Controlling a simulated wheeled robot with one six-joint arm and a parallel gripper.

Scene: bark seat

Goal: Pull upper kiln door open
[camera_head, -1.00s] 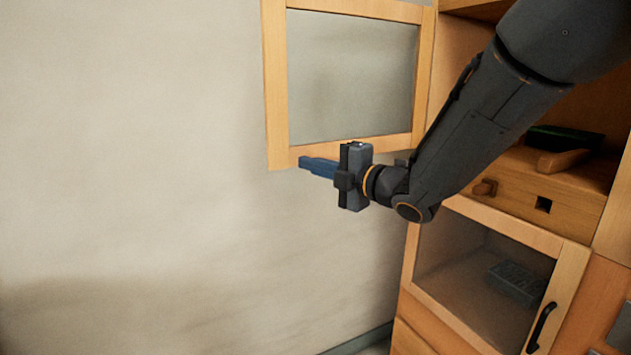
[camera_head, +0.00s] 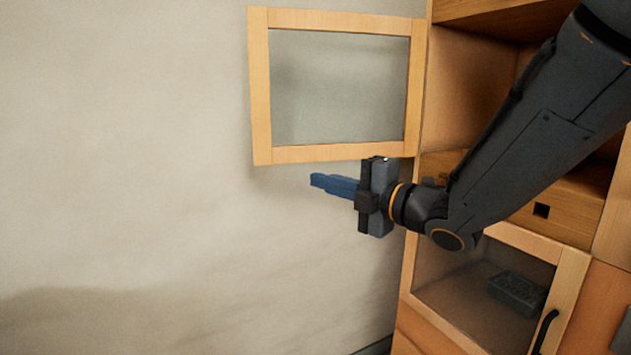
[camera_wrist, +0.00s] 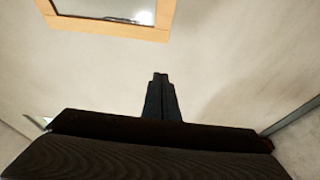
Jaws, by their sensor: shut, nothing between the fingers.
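The upper door (camera_head: 260,90) has a wooden frame around a glass pane. It stands swung wide open to the left of the cabinet, in front of the wall. Its lower edge also shows at the top of the wrist view (camera_wrist: 110,25). My gripper (camera_head: 318,181) is below the door's lower edge, apart from it, pointing left. Its blue fingers are together with nothing between them. In the wrist view the closed fingers (camera_wrist: 160,80) point at bare wall. The door's handle is not visible.
The cabinet (camera_head: 470,100) has an open upper compartment, partly hidden by my arm. Below is a drawer front (camera_head: 565,205) and a lower glass door (camera_head: 570,290) with a black handle, a grey object (camera_head: 515,290) behind its pane. The wall side at left is clear.

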